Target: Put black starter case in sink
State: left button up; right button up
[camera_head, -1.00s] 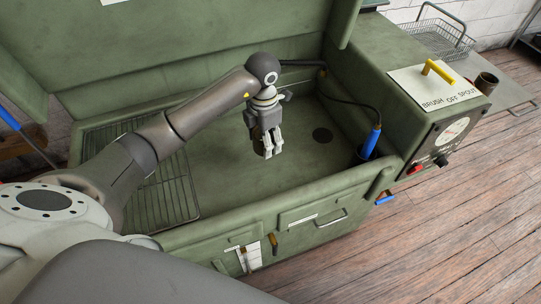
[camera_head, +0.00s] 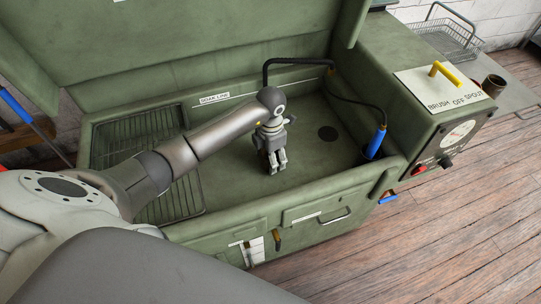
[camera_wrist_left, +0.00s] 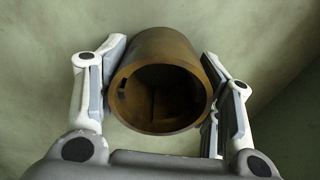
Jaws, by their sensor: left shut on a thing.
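The starter case (camera_wrist_left: 160,53) is a hollow cylinder, dark brown and rusty-looking in the left wrist view, with its open end facing the camera. My left gripper (camera_wrist_left: 163,88) has one finger on each side of it and is shut on it. In the head view my left gripper (camera_head: 276,168) points down inside the green sink (camera_head: 310,165), low over its floor and left of the round drain. The case is mostly hidden behind the fingers there. I cannot tell whether it touches the sink floor. My right gripper is not in view.
A wire rack (camera_head: 180,195) lies along the sink's left side. A black hose with a blue-handled brush (camera_head: 375,142) hangs at the right wall. A control panel (camera_head: 450,135) and yellow lever (camera_head: 446,73) are on the right. The floor around the drain (camera_head: 328,133) is clear.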

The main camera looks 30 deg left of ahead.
pick_arm(q)
jog(key=o, duration=1.6)
jog(key=shift+f, duration=0.1)
jog(key=shift+r, duration=0.4)
notch_tip(320, 180, up, 12)
jog(key=b, duration=0.1)
jog(key=shift+f+b, duration=0.25)
jog(key=shift+b, duration=0.1)
